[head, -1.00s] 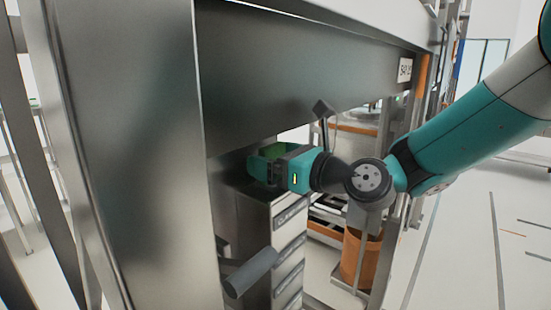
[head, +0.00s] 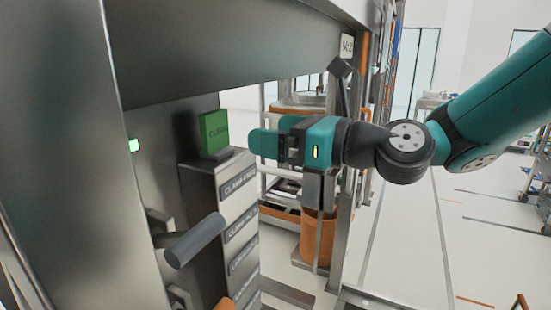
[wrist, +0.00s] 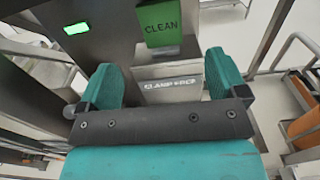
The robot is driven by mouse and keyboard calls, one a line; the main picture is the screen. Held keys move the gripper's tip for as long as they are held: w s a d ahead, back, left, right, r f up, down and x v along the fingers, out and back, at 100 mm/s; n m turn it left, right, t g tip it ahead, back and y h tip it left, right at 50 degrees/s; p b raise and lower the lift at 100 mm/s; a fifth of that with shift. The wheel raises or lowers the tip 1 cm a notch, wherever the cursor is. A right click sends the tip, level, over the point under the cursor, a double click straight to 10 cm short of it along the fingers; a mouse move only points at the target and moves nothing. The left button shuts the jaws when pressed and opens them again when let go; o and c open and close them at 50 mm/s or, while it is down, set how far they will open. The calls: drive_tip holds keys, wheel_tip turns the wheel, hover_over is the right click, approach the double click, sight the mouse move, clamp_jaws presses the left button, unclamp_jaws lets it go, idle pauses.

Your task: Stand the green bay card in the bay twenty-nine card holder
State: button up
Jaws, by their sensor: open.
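The green card (head: 214,132), printed "CLEAN", stands upright on top of the grey labelled column (head: 237,190). Its lower edge meets a low dark holder (head: 218,155); how deep it sits in it I cannot tell. In the wrist view the card (wrist: 160,27) is ahead, beyond the fingertips and between their lines. My gripper (head: 263,143) is to the right of the card, apart from it. Its teal fingers are open and empty, as the wrist view also shows (wrist: 164,78).
A grey cylindrical handle (head: 195,240) juts out left of the column. A large metal beam (head: 230,60) runs above, with a small bay sign (head: 347,46) whose number is unclear. An orange bin (head: 317,235) stands behind. Open floor lies to the right.

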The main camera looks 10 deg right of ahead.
drive_tip(key=s+a+f+n+g+h, duration=0.1)
drive_tip(key=s+f+n+g+h, duration=0.1)
drive_tip(key=s+f+n+g, duration=0.5)
drive_tip(key=s+a+f+n+h, duration=0.15)
drive_tip(key=s+n, duration=0.25)
drive_tip(key=n, duration=0.8)
drive_tip(key=s+d+f+n+g+h, duration=0.4)
drive_tip(key=s+d+n+h, duration=0.2)
drive_tip(key=n, duration=0.7)
drive_tip(key=s+d, duration=0.2)
drive_tip(key=s, duration=0.2)
drive_tip(key=shift+f+n, duration=0.25)
drive_tip(key=shift+n, duration=0.15)
drive_tip(key=shift+w+d+h, duration=0.1)
drive_tip(key=shift+h, duration=0.15)
wheel_tip(320, 180, down, 3)
drive_tip(key=b, duration=0.2)
drive_tip(key=shift+r+b, duration=0.1)
drive_tip(key=shift+b, duration=0.25)
